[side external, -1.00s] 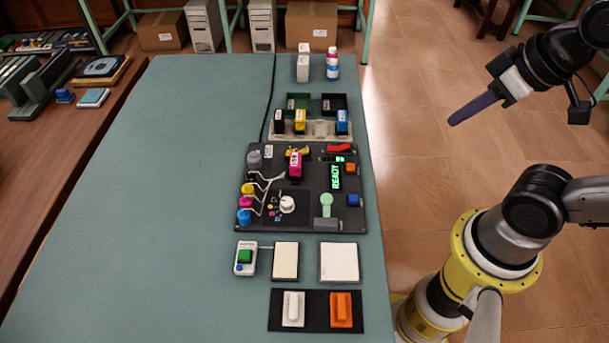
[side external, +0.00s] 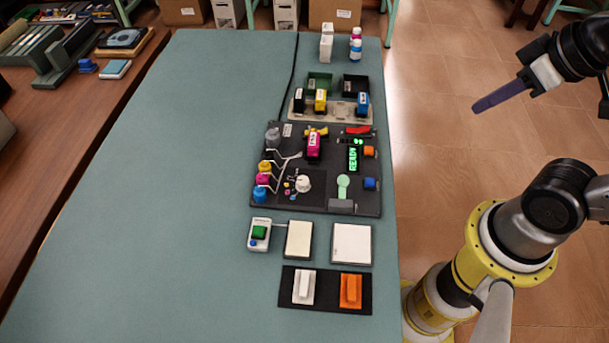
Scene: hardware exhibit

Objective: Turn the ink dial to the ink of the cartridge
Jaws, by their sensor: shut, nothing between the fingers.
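The ink dial (side external: 303,183) is a small white knob on the dark board (side external: 333,190), with small coloured dots at its left. Its pointing direction is too small to read. A magenta cartridge (side external: 314,147) with a white label sits upright on the board above the dial. My gripper (side external: 478,108) is shut and empty, with long dark fingers. It hangs over the floor side, right of the table and well apart from the board.
A rack (side external: 334,110) behind the board holds black, yellow and blue cartridges. Ink bottles (side external: 263,179) with pale tubes line the board's left side. A green READY display (side external: 355,156) is lit. Pads and white and orange blocks lie in front. The table's left is clear.

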